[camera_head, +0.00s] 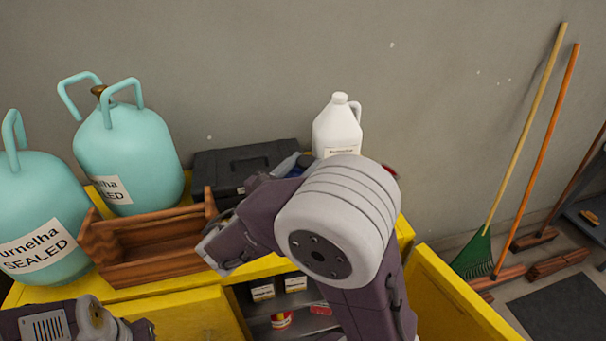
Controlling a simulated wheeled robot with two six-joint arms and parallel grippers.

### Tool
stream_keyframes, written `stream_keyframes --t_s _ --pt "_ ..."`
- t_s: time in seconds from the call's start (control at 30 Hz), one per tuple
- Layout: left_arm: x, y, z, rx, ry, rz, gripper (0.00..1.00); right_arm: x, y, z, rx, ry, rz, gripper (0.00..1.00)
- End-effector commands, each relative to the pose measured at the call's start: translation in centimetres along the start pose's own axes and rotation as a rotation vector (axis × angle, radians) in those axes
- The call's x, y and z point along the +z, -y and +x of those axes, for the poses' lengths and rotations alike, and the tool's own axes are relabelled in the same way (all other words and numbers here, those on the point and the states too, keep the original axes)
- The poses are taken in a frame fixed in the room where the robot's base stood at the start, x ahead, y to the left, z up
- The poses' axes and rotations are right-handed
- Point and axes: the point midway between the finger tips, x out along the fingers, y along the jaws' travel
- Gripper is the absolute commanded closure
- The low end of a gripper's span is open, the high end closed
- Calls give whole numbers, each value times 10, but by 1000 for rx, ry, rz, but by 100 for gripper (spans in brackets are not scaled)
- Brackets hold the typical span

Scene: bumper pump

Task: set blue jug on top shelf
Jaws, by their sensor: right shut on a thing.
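My right arm reaches over the yellow cabinet, and its big grey joint covers much of the middle. My right gripper (218,248) is by the front right of the wooden tray. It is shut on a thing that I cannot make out. I cannot pick out a blue jug for certain. A small blue-grey thing (287,164) shows partly behind my arm, beside a white jug (337,127) standing upright at the back. Below the cabinet top, an open compartment shows a shelf (262,309) with small labelled containers. My left arm shows at the bottom left, its gripper out of view.
Teal tanks (128,155) labelled as sealed stand at the left. A wooden tray (150,262) and a black case (235,163) sit on the yellow cabinet top (185,292). An open yellow door (450,300) stands at the right. A rake (475,255) and brooms lean on the wall.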

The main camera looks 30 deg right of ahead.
Motion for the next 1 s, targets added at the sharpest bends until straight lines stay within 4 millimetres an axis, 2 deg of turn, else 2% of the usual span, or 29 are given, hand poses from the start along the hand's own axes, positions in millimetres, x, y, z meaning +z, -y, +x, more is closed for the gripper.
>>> stream_keyframes --t_s 0.3,0.47,1.0 --pt "0 0 3 0 0 0 64 31 1 -1 1 7 9 100" --pt "1 0 6 0 0 0 64 39 14 -6 2 8 9 100" --pt "2 0 16 0 0 0 64 83 83 -36 4 6 10 100"
